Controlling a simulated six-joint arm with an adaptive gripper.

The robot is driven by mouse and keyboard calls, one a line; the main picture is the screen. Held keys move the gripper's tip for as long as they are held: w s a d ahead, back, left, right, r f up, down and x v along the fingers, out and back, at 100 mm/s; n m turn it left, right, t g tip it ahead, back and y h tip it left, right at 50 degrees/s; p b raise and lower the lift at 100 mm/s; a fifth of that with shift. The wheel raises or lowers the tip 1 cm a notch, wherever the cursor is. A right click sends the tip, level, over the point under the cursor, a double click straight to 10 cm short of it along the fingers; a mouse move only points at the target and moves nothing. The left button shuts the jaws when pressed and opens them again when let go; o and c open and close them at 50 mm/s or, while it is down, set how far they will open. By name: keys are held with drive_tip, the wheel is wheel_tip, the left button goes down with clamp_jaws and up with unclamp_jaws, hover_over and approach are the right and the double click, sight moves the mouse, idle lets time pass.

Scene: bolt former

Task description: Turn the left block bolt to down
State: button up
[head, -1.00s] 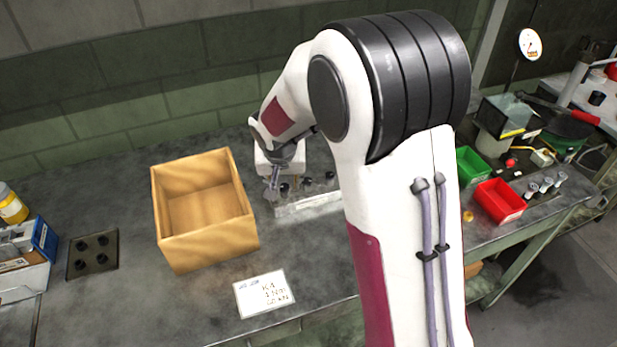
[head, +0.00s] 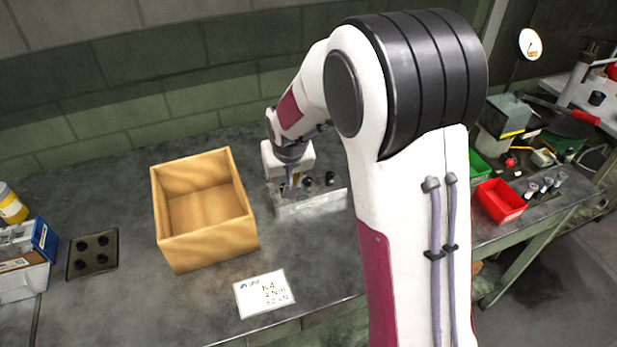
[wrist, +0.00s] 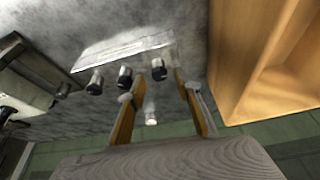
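The metal block (head: 312,204) stands on the bench right of the wooden box, with a row of dark bolts on it. In the head view my gripper (head: 289,188) is over the block's left end and partly hides the left bolt. The bolts beside it (head: 308,181) (head: 330,178) stay visible. In the wrist view the block (wrist: 125,50) lies beyond the fingertips, and its end bolt (wrist: 158,70) is nearest the gap between them. My gripper (wrist: 153,82) is open there, its fingers apart. A small pale-ended piece (wrist: 150,115) shows between the fingers; I cannot tell what it is.
The wooden box (head: 205,240) stands close to the left of the block. A printed card (head: 264,294) lies in front. A red bin (head: 500,200) is at right, beyond my arm.

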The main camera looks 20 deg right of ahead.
drive_tip(key=shift+d+n+g+y, duration=0.15)
drive_tip(key=shift+n+y, duration=0.45)
drive_tip(key=shift+n, duration=1)
drive_tip(key=shift+n+g+y, duration=0.25)
drive_tip(key=shift+n+y, duration=0.35)
drive_tip(key=shift+n, duration=1)
drive_tip(key=shift+w+n, duration=0.1)
drive_tip(key=shift+n, duration=0.4)
drive_tip(key=shift+d+n+g+y, duration=0.1)
drive_tip(key=shift+n+g+y, duration=0.3)
drive_tip(key=shift+n, duration=0.95)
drive_tip(key=shift+n+g+y, duration=0.4)
drive_tip(key=shift+n, duration=0.95)
drive_tip(key=v, duration=0.8)
drive_tip(key=shift+s+d+f+m+g+h, duration=0.15)
drive_tip(key=shift+s+f+m, duration=0.25)
drive_tip(key=shift+s+m, duration=0.5)
drive_tip(key=shift+s+d+f+m+g+h, duration=0.1)
drive_tip(key=shift+s+f+m, duration=0.4)
drive_tip(key=shift+m, duration=0.65)
drive_tip(key=shift+s+d+f+m+g+h, duration=0.15)
drive_tip(key=shift+s+f+m, duration=0.1)
drive_tip(key=shift+s+m, duration=0.7)
drive_tip(key=shift+w, duration=0.1)
drive_tip(key=shift+w, duration=0.1)
